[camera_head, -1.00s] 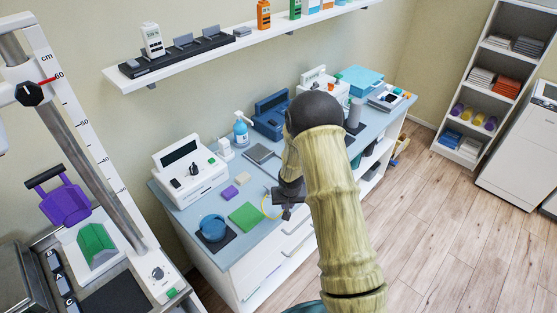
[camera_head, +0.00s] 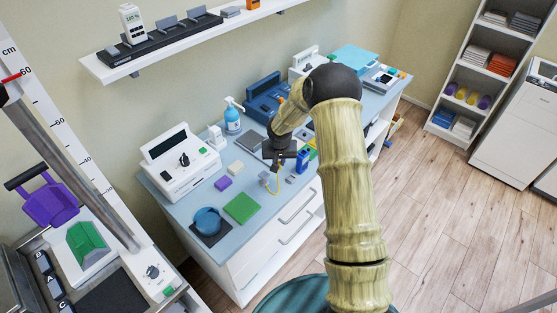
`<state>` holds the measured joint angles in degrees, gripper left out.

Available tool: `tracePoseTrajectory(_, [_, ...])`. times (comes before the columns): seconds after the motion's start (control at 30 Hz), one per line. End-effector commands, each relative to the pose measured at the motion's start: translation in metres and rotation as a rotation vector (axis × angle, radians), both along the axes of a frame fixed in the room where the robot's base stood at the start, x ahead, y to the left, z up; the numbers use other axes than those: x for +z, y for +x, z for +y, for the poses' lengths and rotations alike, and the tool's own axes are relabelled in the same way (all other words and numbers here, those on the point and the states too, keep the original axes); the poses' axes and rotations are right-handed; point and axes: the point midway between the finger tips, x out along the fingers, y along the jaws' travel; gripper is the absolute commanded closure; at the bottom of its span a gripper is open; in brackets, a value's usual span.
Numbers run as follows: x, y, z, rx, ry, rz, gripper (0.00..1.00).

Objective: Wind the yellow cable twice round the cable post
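The yellow cable (camera_head: 277,187) shows as a short thin curve on the blue-grey counter, right of the green pad. Its upper end runs up beneath my gripper (camera_head: 278,163), and a small grey piece (camera_head: 264,177) sits beside it. My gripper is above the counter, pointing down, at the end of my bent arm. Its fingers are too small and dark to tell whether they are open or shut, or whether they hold the cable. I cannot pick out the cable post for certain; a blue upright piece (camera_head: 302,161) stands just right of my gripper, and my arm hides part of the counter.
A shelf (camera_head: 180,45) hangs above. Open floor lies right.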

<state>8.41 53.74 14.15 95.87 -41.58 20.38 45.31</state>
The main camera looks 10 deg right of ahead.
Motion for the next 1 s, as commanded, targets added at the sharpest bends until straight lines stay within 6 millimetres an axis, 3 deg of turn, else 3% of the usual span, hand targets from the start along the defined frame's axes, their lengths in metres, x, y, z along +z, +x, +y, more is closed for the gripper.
tracePoseTrajectory(0.6, [-0.053,0.0,-0.002,-0.003,0.0,0.0,0.99])
tracePoseTrajectory(1.0, [-0.062,0.0,-0.002,-0.003,0.0,-0.001,0.99])
